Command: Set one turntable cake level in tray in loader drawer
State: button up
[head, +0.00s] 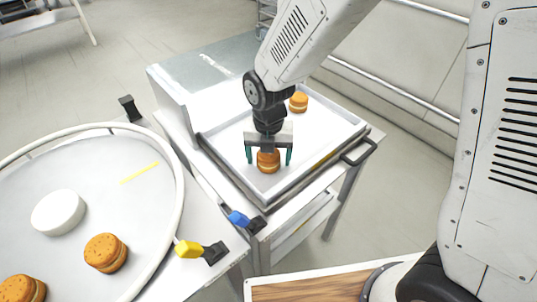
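My gripper (268,158) is over the tray (215,138) in the loader drawer, pointing down. Its two green-tipped fingers stand on either side of a small orange-brown layered cake (268,167). A gap seems to show between each finger and the cake, so the gripper looks open. The cake looks upright and level on the tray floor; its far side is hidden by the gripper. A second cake (298,102) sits farther back in the tray. On the turntable (130,215) are two more cakes, one (106,253) near the right and one (22,289) at the lower left edge.
A white round disc (58,212) and a yellow line (139,173) are on the turntable, which has a raised rail. Yellow (188,248) and blue (238,218) tipped parts stand between turntable and drawer. A dark handle (358,153) is at the drawer's right. Tray space remains around both cakes.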

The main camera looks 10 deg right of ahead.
notch_tip(320, 180, up, 12)
jog(key=s+d+r+m, duration=0.3)
jog(key=d+r+m, duration=0.1)
jog(key=d+m, duration=0.25)
jog(key=s+d+r+m, duration=0.4)
jog(key=d+m, duration=0.1)
jog(key=m, duration=0.3)
jog(key=s+d+r+m, duration=0.1)
jog(key=s+d+m, duration=0.3)
jog(key=m, duration=0.5)
jog(key=s+d+m+t, duration=0.1)
jog(key=s+d+m, duration=0.4)
jog(key=s+m, duration=0.3)
jog(key=shift+s+d+r+m, duration=0.15)
jog(key=shift+s+r+m, duration=0.2)
jog(key=shift+m, duration=0.8)
jog(key=shift+w, duration=0.1)
